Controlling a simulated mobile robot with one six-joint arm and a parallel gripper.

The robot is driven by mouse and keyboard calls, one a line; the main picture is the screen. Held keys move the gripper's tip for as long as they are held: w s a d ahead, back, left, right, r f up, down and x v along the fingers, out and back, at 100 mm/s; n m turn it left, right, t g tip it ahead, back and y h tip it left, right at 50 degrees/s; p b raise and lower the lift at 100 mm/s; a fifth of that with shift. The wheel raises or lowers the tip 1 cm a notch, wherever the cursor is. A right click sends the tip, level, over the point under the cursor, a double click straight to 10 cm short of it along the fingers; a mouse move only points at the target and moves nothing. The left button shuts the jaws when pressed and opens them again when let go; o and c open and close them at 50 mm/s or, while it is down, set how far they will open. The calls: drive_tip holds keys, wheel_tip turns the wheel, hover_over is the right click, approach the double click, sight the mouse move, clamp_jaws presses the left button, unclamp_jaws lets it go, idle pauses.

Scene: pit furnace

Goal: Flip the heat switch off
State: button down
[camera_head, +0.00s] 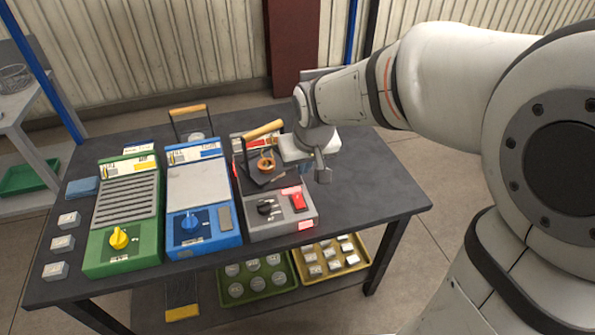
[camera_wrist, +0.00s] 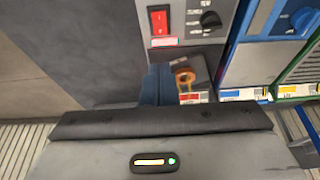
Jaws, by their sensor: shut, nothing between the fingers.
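The grey pit furnace (camera_head: 282,215) stands at the right of the row on the dark table. A red rocker switch (camera_head: 298,201) is on its front panel, beside a black knob (camera_head: 265,207). In the wrist view the red switch (camera_wrist: 159,21) shows near the top, with the knob (camera_wrist: 210,20) to its right. My gripper (camera_head: 305,168) is above the back of the grey furnace, behind the switch and apart from it. Its blue fingers (camera_wrist: 157,85) are together and empty. Which way the switch is tipped is too small to tell.
A small orange-rimmed crucible (camera_head: 265,164) and a wooden-handled lid (camera_head: 262,131) are close left of my gripper. Blue (camera_head: 203,215) and green (camera_head: 124,220) units stand further left. The table's right side (camera_head: 375,190) is clear.

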sight(297, 198)
drive_tip(key=x, duration=0.4)
drive_tip(key=b+x, duration=0.1)
drive_tip(key=x, duration=0.8)
drive_tip(key=shift+s+f+b, duration=0.1)
drive_tip(key=shift+s+b, duration=0.25)
drive_tip(key=shift+s, duration=0.05)
drive_tip(key=shift+w+d, duration=0.15)
drive_tip(key=shift+d, duration=0.2)
drive_tip(key=shift+f+p, duration=0.1)
drive_tip(key=shift+p, duration=0.3)
drive_tip(key=shift+a+f, duration=0.1)
drive_tip(key=shift+a, duration=0.25)
drive_tip(key=shift+s, duration=0.25)
drive_tip(key=shift+s+d, duration=0.25)
drive_tip(key=shift+s, duration=0.35)
